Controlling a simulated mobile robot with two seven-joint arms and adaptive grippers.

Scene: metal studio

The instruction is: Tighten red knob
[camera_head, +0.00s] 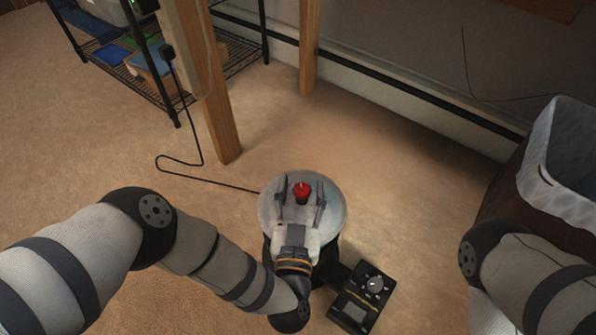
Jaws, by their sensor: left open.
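The red knob (302,191) stands on top of a round, pale metal-topped stand (334,212) in the middle of the view. My left gripper (302,188) is over the stand with its fingers spread, one on each side of the red knob. The gripper is open, and I cannot tell whether either finger touches the knob. The gripper and its wrist hide part of the stand's top. My right arm (535,278) shows at the lower right, but its gripper is outside the view.
A black box with a dial (365,297) sits beside the stand. A wire shelf (215,70) stands at the back left, and a lined bin (540,190) at the right.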

